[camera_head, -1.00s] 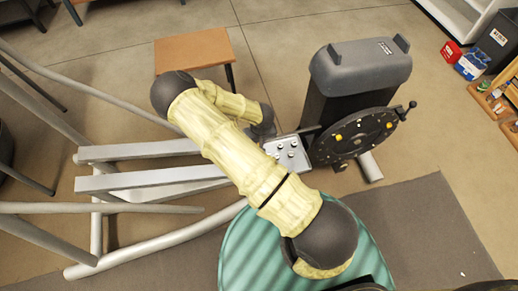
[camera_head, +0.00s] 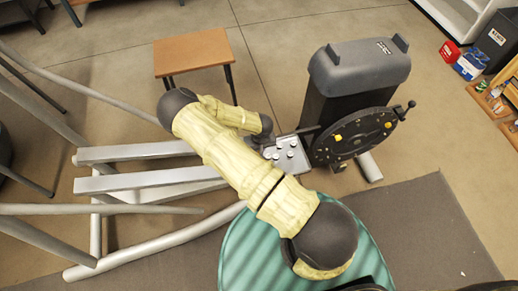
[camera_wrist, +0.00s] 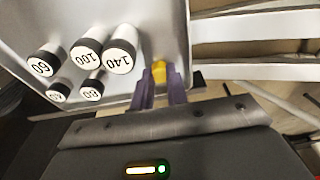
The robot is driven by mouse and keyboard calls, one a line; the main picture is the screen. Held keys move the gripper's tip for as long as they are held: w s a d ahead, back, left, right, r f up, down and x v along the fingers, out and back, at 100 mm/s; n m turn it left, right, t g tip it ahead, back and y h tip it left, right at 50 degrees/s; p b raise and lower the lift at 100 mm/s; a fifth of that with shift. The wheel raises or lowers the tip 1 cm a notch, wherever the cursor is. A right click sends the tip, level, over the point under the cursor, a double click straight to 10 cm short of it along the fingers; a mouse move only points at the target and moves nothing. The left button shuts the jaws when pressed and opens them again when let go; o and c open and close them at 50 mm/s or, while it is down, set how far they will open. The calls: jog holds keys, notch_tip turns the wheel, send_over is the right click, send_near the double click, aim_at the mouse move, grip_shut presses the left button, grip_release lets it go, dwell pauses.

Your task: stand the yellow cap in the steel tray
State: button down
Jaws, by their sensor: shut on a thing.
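The yellow cap (camera_wrist: 159,68) shows in the wrist view between the tips of my gripper (camera_wrist: 160,82), whose purple fingers are shut on it. The steel tray (camera_wrist: 168,25) fills the upper left of that view, and the cap appears over the tray near its right edge. I cannot tell whether the cap touches the tray floor. In the head view the tray (camera_head: 299,166) sits left of the black disc; the cap is not discernible there, with my gripper mostly hidden behind my arm.
The black disc (camera_head: 352,140) with a crank and yellow parts is just right of the tray. Pale frame rails (camera_head: 140,182) lie left.

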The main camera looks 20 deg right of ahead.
jog(key=shift+f, duration=0.1)
jog(key=c, duration=1.4)
grip_release()
jog(key=r, duration=0.4)
jog(key=s+r, duration=0.1)
jog(key=r, duration=0.7)
jog(key=shift+s+p, duration=0.3)
jog(key=shift+s, duration=0.05)
